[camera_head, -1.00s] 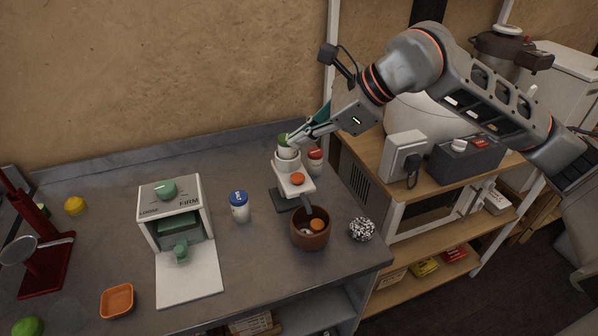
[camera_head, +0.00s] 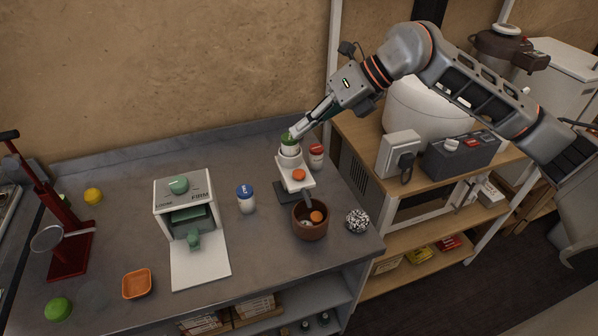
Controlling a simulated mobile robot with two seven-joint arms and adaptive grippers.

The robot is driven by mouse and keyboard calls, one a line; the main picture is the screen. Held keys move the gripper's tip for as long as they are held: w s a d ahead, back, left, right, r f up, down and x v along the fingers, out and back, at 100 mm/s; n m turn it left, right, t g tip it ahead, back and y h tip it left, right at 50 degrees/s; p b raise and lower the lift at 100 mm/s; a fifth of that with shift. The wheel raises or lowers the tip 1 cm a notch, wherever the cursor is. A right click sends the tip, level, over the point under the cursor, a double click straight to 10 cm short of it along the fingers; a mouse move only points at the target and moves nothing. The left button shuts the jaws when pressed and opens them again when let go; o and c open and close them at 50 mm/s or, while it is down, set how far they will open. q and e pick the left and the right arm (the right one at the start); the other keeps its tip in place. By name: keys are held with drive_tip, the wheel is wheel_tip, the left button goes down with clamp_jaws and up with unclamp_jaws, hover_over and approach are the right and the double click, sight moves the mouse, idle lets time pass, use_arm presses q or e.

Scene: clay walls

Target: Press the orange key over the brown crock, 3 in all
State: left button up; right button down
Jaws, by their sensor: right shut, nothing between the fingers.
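A white dispenser (camera_head: 296,178) on a dark base stands on the grey counter, with an orange key (camera_head: 299,174) on its front and a green-topped holder (camera_head: 289,142) at its upper end. Its spout points down into the brown crock (camera_head: 309,222), which stands just in front. Inside the crock I see an orange round thing (camera_head: 316,216) and a paler piece. My right gripper (camera_head: 299,128) is shut and empty, beside the green top and above and behind the orange key. I cannot tell whether it touches the green top. My left gripper is not in view.
A red-lidded jar (camera_head: 316,155) stands close right of the dispenser, a blue-lidded jar (camera_head: 246,198) to its left. A speckled ball (camera_head: 357,220) lies right of the crock near the counter edge. A white press (camera_head: 190,215) and orange dish (camera_head: 137,284) are further left.

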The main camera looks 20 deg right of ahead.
drive_tip(key=b, duration=0.4)
hover_over(302, 173)
wheel_tip(302, 173, down, 7)
drive_tip(key=shift+r, duration=0.15)
drive_tip(key=shift+f+b, duration=0.35)
drive_tip(key=shift+f, duration=0.65)
drive_tip(key=shift+f, duration=0.1)
idle(0.3)
drive_tip(key=shift+f+b, duration=0.3)
drive_tip(key=shift+f, duration=0.05)
